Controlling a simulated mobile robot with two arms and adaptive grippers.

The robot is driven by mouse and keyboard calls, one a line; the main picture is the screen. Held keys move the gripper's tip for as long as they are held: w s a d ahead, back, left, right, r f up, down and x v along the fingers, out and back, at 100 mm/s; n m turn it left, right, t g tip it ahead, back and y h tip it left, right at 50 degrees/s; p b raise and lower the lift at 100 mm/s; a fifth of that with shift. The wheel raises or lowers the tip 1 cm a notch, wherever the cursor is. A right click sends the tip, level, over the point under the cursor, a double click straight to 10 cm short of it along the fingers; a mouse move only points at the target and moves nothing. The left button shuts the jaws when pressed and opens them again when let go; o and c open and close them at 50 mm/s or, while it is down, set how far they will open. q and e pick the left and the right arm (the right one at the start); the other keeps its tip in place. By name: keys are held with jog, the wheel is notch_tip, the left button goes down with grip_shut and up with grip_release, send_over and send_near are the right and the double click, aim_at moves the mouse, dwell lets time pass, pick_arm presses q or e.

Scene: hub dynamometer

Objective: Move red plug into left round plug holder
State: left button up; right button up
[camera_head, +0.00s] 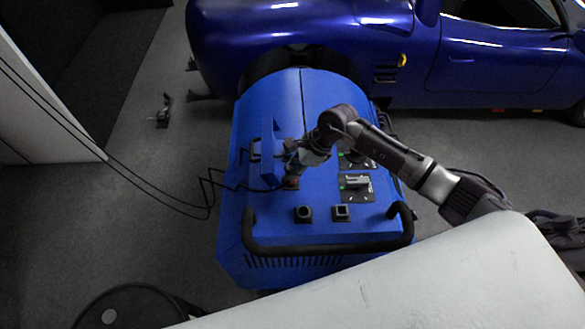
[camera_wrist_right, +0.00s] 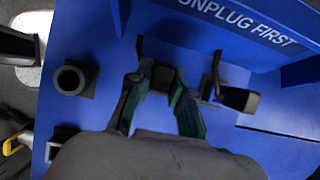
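The left round plug holder (camera_head: 303,213) is a black holder nearer the front; the round holder also shows at the left of the wrist view (camera_wrist_right: 70,80). In the wrist view the fingers of my right gripper (camera_wrist_right: 163,92) stand apart, one on each side of a dark block (camera_wrist_right: 163,78). No red shows there, and I cannot tell whether the fingers touch the block. My left gripper is not in view.
A black front handle (camera_head: 325,247) and an upright blue panel (camera_head: 267,150) border the work area. Black cables (camera_head: 150,195) run in from the left. A dark plug-like part (camera_wrist_right: 238,98) lies right of the fingers.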

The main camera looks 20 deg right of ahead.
jog(key=shift+r, duration=0.1)
grip_shut()
jog(key=shift+r, duration=0.15)
jog(key=shift+r+p, duration=1.2)
jog(key=shift+r, duration=0.7)
jog(key=shift+s, duration=0.1)
jog(key=s+p, duration=0.4)
jog(key=s, duration=0.6)
jog(key=shift+s, duration=0.25)
jog(key=shift+f, duration=0.1)
